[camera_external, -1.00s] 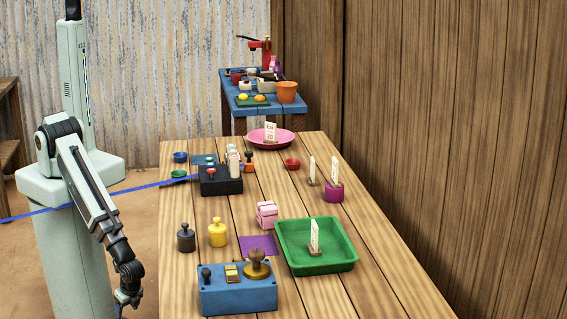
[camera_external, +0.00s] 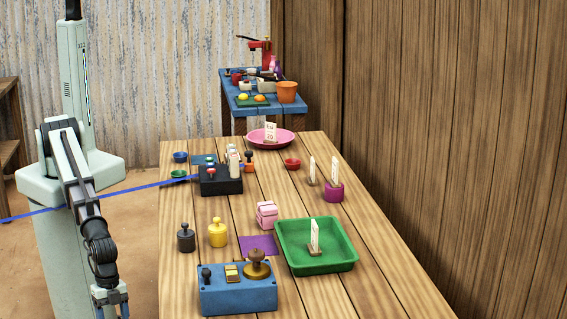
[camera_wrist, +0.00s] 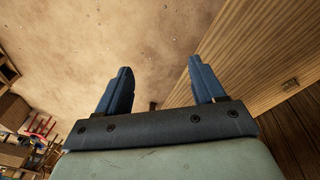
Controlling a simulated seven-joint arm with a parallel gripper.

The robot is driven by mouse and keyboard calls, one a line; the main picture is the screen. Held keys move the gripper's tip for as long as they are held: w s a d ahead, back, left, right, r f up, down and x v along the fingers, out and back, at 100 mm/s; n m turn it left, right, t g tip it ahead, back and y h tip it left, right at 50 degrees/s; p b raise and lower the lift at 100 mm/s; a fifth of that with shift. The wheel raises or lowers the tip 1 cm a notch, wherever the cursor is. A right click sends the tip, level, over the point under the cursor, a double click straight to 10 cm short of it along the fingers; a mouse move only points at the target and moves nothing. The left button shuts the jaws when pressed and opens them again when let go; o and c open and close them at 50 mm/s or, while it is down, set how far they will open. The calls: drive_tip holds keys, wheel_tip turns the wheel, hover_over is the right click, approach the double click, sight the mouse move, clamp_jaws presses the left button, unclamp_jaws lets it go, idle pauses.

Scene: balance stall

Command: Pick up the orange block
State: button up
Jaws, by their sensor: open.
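A small orange piece (camera_external: 249,167) with a dark top stands behind the black box (camera_external: 222,186) on the wooden table. It is partly hidden, and I cannot tell whether it is the orange block. My gripper (camera_external: 111,311) hangs low left of the table, far from this piece, near the picture's bottom edge. In the wrist view my gripper (camera_wrist: 160,68) has its two blue fingers apart with nothing between them. No orange block shows in the wrist view.
The table holds a blue box (camera_external: 238,293), a green tray (camera_external: 350,263), a yellow weight (camera_external: 217,234), a dark weight (camera_external: 186,239), pink blocks (camera_external: 267,214) and a pink plate (camera_external: 285,141). A blue strap (camera_external: 130,189) crosses toward the black box. An orange pot (camera_external: 287,92) stands on the back table.

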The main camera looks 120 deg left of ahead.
drive_tip(key=w+a+r+t, duration=0.1)
drive_tip(key=w+r, duration=0.3)
drive_tip(key=r, duration=0.4)
drive_tip(key=w+a+r+n+t, duration=0.1)
drive_tip(key=w+a+r, duration=0.1)
drive_tip(key=w+r, duration=0.45)
drive_tip(key=w+a+r+t, duration=0.1)
drive_tip(key=w+r+t, duration=0.1)
drive_tip(key=r, duration=0.7)
drive_tip(key=w+a+r+n, duration=0.2)
drive_tip(key=w+a+r, duration=0.2)
drive_tip(key=a+r, duration=0.75)
drive_tip(key=s+a+f+n+y, duration=0.2)
drive_tip(key=a, duration=1.5)
drive_tip(key=n+g+y, duration=0.2)
drive_tip(key=n+g, duration=0.1)
drive_tip(key=n, duration=0.4)
approach(248, 158)
drive_tip(key=x, duration=0.5)
drive_tip(key=shift+a+f, duration=0.3)
drive_tip(key=shift+f, duration=0.05)
drive_tip(key=shift+x, duration=2.6)
drive_tip(key=shift+s+a, duration=0.1)
